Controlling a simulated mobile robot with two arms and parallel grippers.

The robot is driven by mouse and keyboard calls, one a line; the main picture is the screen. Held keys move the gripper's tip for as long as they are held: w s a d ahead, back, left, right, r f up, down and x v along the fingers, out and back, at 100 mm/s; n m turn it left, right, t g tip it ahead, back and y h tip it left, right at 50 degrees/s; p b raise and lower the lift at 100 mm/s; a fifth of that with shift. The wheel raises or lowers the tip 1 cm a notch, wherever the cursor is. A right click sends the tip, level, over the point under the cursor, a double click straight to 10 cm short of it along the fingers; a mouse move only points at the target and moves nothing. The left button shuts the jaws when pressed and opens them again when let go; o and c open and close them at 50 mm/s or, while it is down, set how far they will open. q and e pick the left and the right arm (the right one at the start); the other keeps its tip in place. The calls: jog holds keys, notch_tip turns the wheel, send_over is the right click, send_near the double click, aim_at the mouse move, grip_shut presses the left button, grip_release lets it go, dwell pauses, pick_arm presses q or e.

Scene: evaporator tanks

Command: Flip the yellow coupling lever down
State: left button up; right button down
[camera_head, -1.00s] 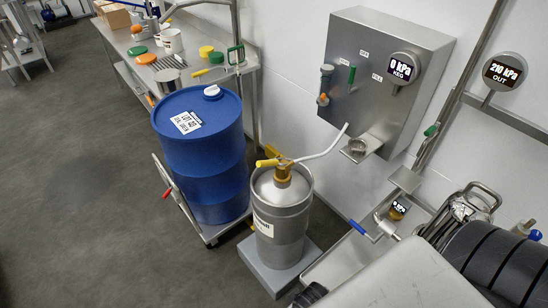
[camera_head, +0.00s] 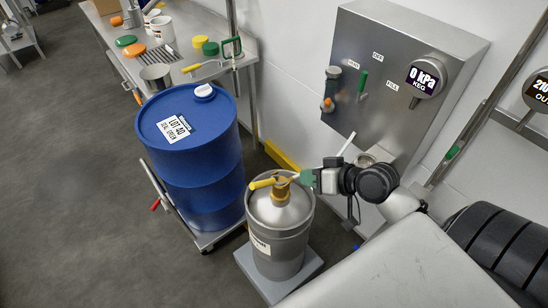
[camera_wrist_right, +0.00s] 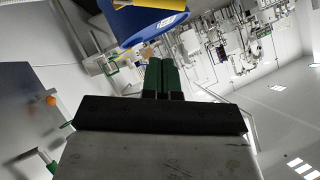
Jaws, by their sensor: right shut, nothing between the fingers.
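The yellow coupling lever (camera_head: 263,183) sticks out to the left from the brass-coloured coupling (camera_head: 281,190) on top of the steel keg (camera_head: 278,235). Its exact angle is hard to tell from above. My right gripper (camera_head: 305,178), with green fingertips, is just right of the coupling at about its height in the picture. Whether it touches the coupling cannot be told. In the right wrist view its green fingers (camera_wrist_right: 162,76) are together and empty. A yellow piece shows at that view's top edge, cut off. My left gripper is not in view.
A blue drum (camera_head: 190,150) on a cart stands left of the keg. The keg is on a grey base (camera_head: 312,264). A pale hose (camera_head: 346,144) rises behind my gripper. Floor at left is clear.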

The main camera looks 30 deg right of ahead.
aim_at(267, 183)
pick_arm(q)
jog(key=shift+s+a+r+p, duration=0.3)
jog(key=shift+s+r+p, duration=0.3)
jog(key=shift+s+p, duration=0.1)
pick_arm(e)
jog(key=s+f+x, duration=0.1)
jog(key=x, duration=1.1)
jog(key=shift+w+a, duration=0.15)
jog(key=shift+a, duration=0.3)
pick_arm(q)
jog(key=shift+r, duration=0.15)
